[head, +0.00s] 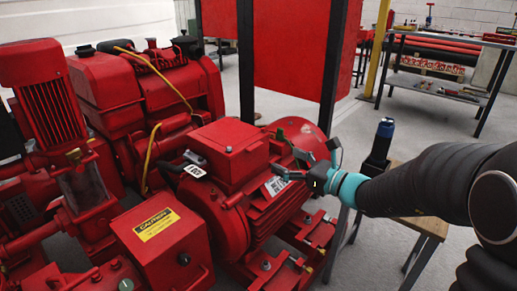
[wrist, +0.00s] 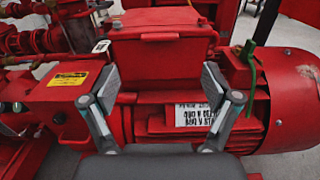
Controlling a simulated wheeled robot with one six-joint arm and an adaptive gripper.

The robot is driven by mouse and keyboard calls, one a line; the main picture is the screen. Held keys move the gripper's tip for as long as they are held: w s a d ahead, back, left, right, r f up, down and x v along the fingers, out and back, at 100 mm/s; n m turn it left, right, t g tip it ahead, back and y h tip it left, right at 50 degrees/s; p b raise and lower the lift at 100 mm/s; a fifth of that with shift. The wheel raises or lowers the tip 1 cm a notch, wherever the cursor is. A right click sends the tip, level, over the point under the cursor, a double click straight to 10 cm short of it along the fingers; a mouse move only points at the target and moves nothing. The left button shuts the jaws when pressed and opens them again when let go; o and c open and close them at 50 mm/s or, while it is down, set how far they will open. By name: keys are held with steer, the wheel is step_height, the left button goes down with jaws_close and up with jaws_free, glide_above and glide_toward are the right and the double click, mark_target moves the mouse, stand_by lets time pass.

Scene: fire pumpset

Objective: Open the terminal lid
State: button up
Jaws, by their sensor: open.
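The terminal box with its red lid (head: 229,136) sits on top of the red motor (head: 285,200). The lid looks closed. In the wrist view the lid (wrist: 163,22) is at the top middle, with the box front (wrist: 160,65) below it. My gripper (head: 284,163) is at the right side of the motor in the head view, close to the box. In the wrist view my gripper (wrist: 160,85) has its fingers spread wide on either side of the box front, with nothing between them. Whether the fingertips touch the box cannot be told.
A red box with a yellow caution label (head: 157,224) stands left of the motor. A green bar (wrist: 248,62) rises at the motor's right side. A wooden-topped stand (head: 425,226) with a dark blue-topped object (head: 380,145) is near my arm.

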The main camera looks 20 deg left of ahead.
mark_target(257, 147)
steer(key=x, duration=1)
steer(key=shift+c, duration=0.2)
